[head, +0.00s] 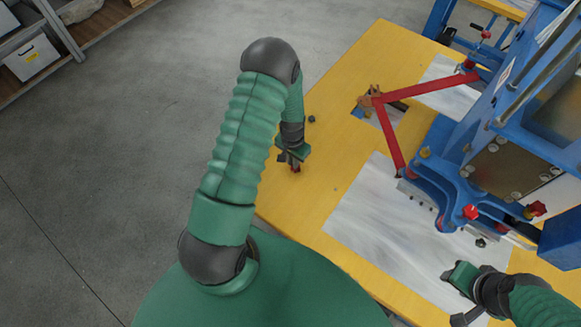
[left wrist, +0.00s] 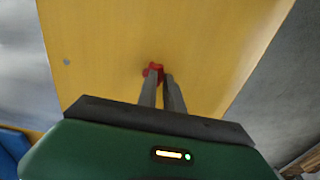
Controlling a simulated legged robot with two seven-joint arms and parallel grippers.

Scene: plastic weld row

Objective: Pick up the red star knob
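The red star knob (head: 296,169) is at the near left part of the yellow table, directly under my left gripper (head: 293,160). In the left wrist view the red knob (left wrist: 147,72) sits at the tips of my two grey fingers (left wrist: 160,78), partly hidden by them. Red shows in the narrow gap between the fingers, and they look shut on it. I cannot tell whether it touches the table. My right gripper (head: 455,297) is at the lower right with its fingers apart and empty.
The yellow table (head: 315,190) is bare around the knob. A small dark nut (head: 311,119) lies just beyond; a blue machine (head: 440,150) with red arms and other red knobs (head: 471,212) stands at right. Grey sheets (head: 385,215) lie on the table.

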